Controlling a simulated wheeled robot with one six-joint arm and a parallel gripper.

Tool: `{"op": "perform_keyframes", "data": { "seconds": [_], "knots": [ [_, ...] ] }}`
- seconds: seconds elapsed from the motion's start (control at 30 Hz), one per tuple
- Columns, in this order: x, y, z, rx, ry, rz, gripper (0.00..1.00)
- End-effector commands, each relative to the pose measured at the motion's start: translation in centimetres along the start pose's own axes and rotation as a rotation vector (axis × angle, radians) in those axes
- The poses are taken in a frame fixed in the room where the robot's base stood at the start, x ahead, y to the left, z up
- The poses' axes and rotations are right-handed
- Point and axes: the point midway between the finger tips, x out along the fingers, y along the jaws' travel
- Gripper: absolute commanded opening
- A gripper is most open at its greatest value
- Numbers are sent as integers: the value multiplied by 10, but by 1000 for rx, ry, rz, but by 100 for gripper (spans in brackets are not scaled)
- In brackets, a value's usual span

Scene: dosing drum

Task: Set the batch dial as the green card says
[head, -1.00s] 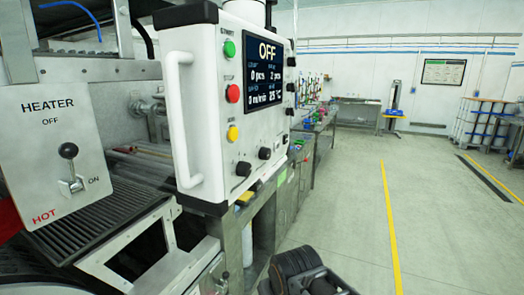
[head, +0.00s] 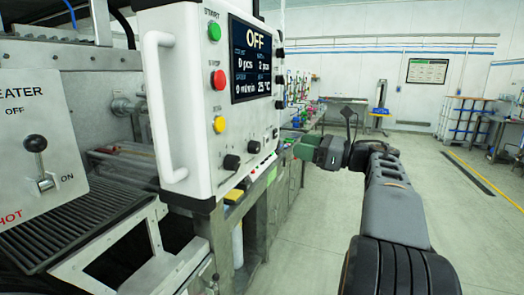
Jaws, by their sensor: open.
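The white control box (head: 180,95) stands at centre left with a screen (head: 251,60) reading OFF, 0 pcs, 2 pcs and 25 °C. Two black knobs, a left one (head: 231,162) and a right one (head: 254,147), sit low on its front. Their markings are too small to read, so I cannot tell which is the batch dial. A small green patch (head: 270,175) shows below the box; I cannot tell if it is the card. My gripper (head: 308,149) is open, right of the box and apart from the knobs; its fingertips are unclear.
Green (head: 214,31), red (head: 218,80) and yellow (head: 219,125) buttons line the box front beside a white handle (head: 163,105). More black knobs (head: 279,78) line its right edge. A heater lever (head: 38,155) stands at left. The floor at right is open.

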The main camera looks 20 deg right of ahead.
Motion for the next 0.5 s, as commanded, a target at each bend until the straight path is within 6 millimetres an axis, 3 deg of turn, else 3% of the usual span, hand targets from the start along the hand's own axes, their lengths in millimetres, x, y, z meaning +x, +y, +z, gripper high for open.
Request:
{"op": "perform_keyframes", "data": {
  "seconds": [0.1, 0.23, 0.5],
  "knots": [
    [-15, 4, -8, -73, 44, 70, 64],
    [-15, 8, -11, -105, 64, 109, 64],
    [29, 15, -12, -110, 66, 120, 64]
  ]
}}
